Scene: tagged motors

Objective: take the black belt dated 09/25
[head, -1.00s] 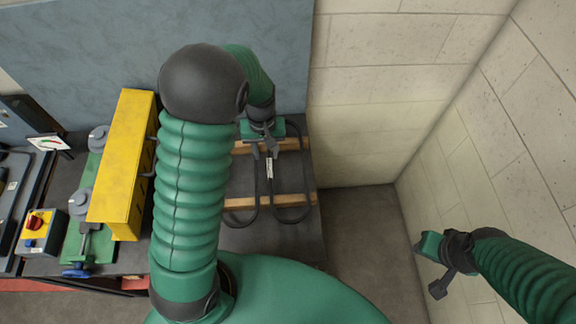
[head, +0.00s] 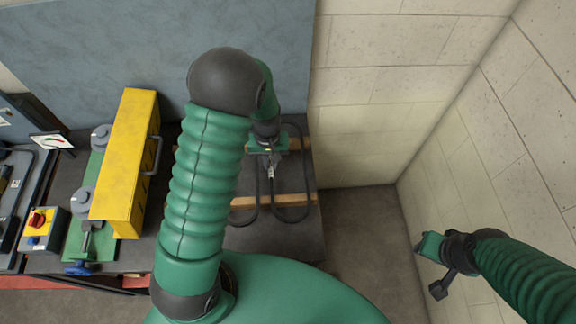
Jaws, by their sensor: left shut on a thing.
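Black belts lie as long loops on two wooden slats at the right end of the dark bench; one loop (head: 308,188) shows right of my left gripper, and part of another (head: 257,207) shows below it. My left gripper (head: 268,163) points down over the belts and is shut on a black belt at its upper part. A small pale tag (head: 271,173) shows just below the jaws; its date is too small to read. My arm hides part of the belts. My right gripper (head: 437,275) hangs at the right, away from the bench, its jaws unclear.
A yellow box with a handle (head: 126,160) stands left of my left arm. Beside it are a green plate with grey motor parts (head: 82,200) and a switch box with a red knob (head: 42,228). A wooden slat (head: 243,202) lies under the belts. Block walls close the right side.

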